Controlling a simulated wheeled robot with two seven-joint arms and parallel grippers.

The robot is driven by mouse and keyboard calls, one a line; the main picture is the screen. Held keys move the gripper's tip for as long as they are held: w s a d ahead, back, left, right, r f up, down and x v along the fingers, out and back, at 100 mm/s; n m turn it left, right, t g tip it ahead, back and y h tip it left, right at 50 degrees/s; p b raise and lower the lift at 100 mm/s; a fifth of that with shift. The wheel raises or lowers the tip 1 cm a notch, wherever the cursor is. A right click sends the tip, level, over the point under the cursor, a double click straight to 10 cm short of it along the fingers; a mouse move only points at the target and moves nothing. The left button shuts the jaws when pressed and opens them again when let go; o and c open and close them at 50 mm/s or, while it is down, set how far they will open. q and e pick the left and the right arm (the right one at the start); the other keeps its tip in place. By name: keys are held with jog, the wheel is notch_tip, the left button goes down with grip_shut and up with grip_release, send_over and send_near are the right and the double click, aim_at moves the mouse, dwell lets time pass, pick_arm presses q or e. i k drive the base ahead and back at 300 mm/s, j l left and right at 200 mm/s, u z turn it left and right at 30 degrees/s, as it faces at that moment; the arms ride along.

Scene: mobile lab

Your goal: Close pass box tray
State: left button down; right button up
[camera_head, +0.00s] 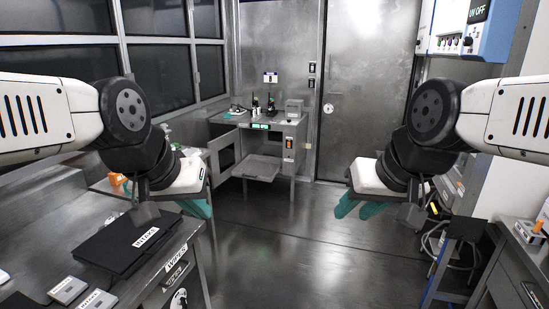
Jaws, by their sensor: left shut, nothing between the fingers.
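The pass box (296,143) is a grey metal cabinet at the back, centre of the head view. Its door (224,157) stands open to the left. Its flat tray (257,169) is pulled out in front of the opening and looks empty. My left gripper (200,208), with teal fingers, is shut and empty at left of centre, well in front of the pass box. My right gripper (359,208) hangs right of centre with its teal fingers apart and nothing between them. Neither gripper touches the tray or the door.
A metal workbench (55,235) at the left carries a black labelled case (125,245) and small labelled boxes. A stool (462,245) and a bench stand at the right. The floor (285,255) between the benches is clear up to the pass box. A metal door (362,90) is behind.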

aim_at(256, 167)
jog(key=i+l+z, duration=0.1)
jog(key=i, duration=0.6)
jog(key=i+l+z, duration=0.1)
jog(key=i+l, duration=0.15)
jog(key=i, duration=0.45)
jog(key=i+l, duration=0.1)
jog(key=i, duration=0.6)
jog(key=i+j+z, duration=0.3)
jog(key=i+j, duration=0.85)
jog(key=j, duration=0.15)
jog(key=i+j, duration=0.1)
jog(key=j, duration=0.3)
jog(key=i+j, duration=0.1)
jog(key=j, duration=0.25)
jog(key=i+j, duration=0.1)
jog(key=j, duration=0.3)
